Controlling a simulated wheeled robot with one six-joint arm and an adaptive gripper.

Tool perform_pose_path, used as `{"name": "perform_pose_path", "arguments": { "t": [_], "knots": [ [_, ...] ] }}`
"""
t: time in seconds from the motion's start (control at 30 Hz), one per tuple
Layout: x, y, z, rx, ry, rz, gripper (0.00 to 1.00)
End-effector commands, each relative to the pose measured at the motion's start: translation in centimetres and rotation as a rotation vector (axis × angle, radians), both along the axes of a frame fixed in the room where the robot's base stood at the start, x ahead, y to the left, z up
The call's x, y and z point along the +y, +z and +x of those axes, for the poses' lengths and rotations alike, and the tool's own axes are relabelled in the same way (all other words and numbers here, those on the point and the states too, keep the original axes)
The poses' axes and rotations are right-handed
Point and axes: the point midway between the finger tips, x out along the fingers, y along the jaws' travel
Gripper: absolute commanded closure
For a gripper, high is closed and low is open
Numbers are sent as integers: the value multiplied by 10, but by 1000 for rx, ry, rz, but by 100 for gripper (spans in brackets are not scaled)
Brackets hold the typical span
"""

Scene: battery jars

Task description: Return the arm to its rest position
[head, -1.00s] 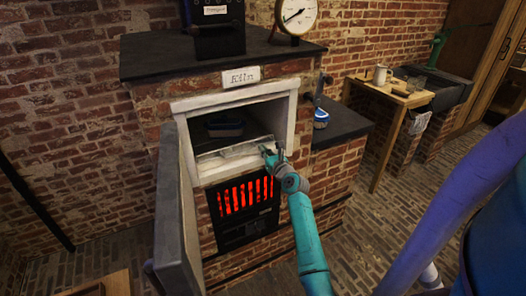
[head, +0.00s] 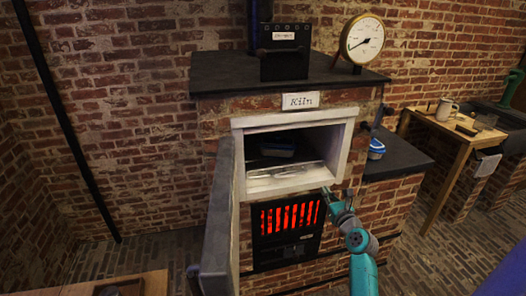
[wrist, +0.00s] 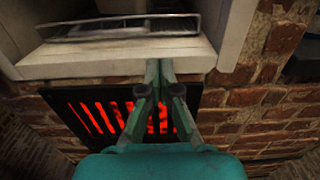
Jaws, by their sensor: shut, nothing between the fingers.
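My gripper (head: 328,190) is at the end of my teal arm, just in front of the kiln (head: 342,132), by the lower right of its opening. In the wrist view my gripper (wrist: 158,66) has its fingers together and empty, in front of the white sill (wrist: 120,62) and the glowing red grate (wrist: 90,115). I cannot tell whether the fingertips touch the sill. The kiln door (head: 218,225) stands open to the left.
A pressure-style dial (head: 362,40) and a black box (head: 285,52) stand on the kiln's top. A blue and white container (head: 376,149) sits on the dark side ledge (head: 405,160). A wooden bench (head: 440,130) with a mug stands at right. A wooden surface (head: 150,284) is at the lower left.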

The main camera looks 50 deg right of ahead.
Motion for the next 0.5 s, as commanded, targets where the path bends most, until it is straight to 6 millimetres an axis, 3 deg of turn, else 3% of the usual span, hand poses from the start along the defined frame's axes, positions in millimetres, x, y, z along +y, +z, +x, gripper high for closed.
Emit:
{"name": "perform_pose_path", "arguments": {
  "t": [0.17,0.27,0.37,0.5],
  "knots": [
    [1,-1,0,2,0,-2,100],
    [13,-10,1,31,4,-28,100],
    [42,-30,2,101,15,-100,100],
    [103,-66,-2,252,43,-274,100]
  ]
}}
